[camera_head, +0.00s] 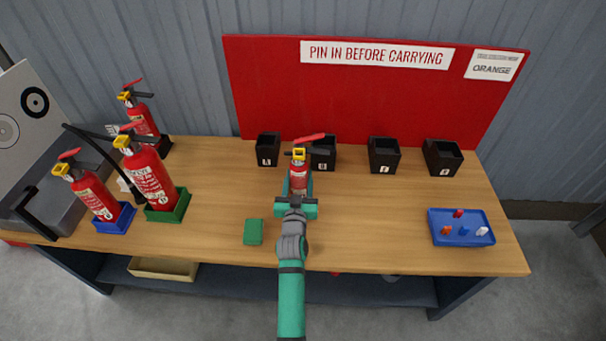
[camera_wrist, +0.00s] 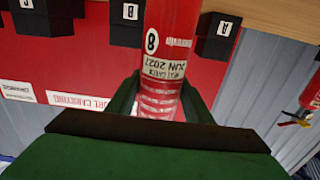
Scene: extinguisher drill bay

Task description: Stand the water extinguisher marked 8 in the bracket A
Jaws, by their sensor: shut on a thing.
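The water extinguisher marked 8 (camera_head: 299,178) is red with a yellow part and a red lever on top. My gripper (camera_head: 297,203) is shut on its body, and it looks upright. In the wrist view the extinguisher (camera_wrist: 165,62) shows its 8 label between the jaws. Bracket A (camera_head: 268,150) is the leftmost black open box along the back of the table and looks empty. It also shows at the upper right of the wrist view (camera_wrist: 212,45). The extinguisher is in front of the brackets, between A and B, partly covering B. Its base is hidden in both views.
Bracket B (camera_head: 323,158) and two more black boxes (camera_head: 383,162) (camera_head: 443,165) stand right of A. Other extinguishers stand at left in a blue holder (camera_head: 117,222), a green holder (camera_head: 170,212) and at the back (camera_head: 143,118). A green block (camera_head: 253,232) and blue tray (camera_head: 461,238) lie in front.

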